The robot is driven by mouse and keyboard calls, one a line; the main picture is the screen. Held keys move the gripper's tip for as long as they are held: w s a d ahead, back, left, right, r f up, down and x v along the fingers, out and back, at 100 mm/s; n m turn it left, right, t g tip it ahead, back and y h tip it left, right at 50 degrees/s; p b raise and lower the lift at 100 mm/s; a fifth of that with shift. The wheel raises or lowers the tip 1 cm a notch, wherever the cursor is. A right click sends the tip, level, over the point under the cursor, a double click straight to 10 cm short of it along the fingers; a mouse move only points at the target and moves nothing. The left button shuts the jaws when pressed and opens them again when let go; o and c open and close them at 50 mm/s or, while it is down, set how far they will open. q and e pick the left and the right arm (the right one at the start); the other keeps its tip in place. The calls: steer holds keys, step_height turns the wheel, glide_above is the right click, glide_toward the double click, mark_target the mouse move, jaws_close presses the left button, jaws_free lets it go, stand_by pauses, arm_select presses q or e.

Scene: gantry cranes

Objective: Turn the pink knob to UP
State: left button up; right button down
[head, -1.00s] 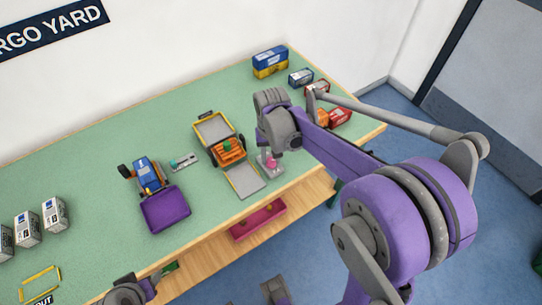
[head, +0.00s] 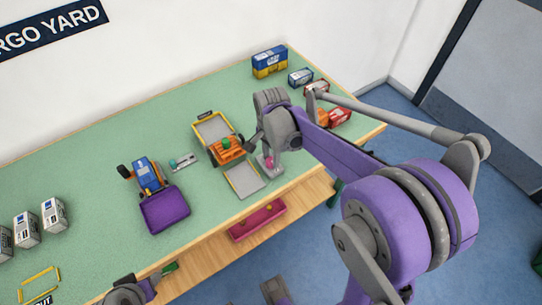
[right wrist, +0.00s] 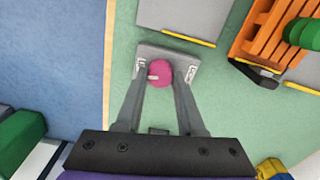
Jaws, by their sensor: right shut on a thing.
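The pink knob (right wrist: 161,72) sits on a small grey plate (right wrist: 153,50) with a label at each side; the lettering is too small to read surely. Its pale pointer mark lies toward the left label in the right wrist view. My right gripper (right wrist: 158,82) is shut on the knob, one finger on each side. In the head view the pink knob (head: 267,161) shows low beside my right gripper (head: 264,151), near the table's front edge.
An orange slatted cart (head: 227,149) with a green load stands left of the knob, by a grey ramp plate (head: 245,181). A blue vehicle (head: 147,174) with a purple bin (head: 165,210) is farther left. Boxes (head: 269,62) stand at the back right. A pink drawer (head: 257,221) shows below the tabletop.

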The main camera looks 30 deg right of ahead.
mark_target(271, 160)
steer(key=shift+m, duration=0.9)
steer(key=c, duration=0.5)
jaws_free()
steer(key=shift+r, duration=0.1)
step_height(271, 160, up, 11)
steer(key=shift+f+p, duration=0.2)
steer(key=shift+p, duration=0.45)
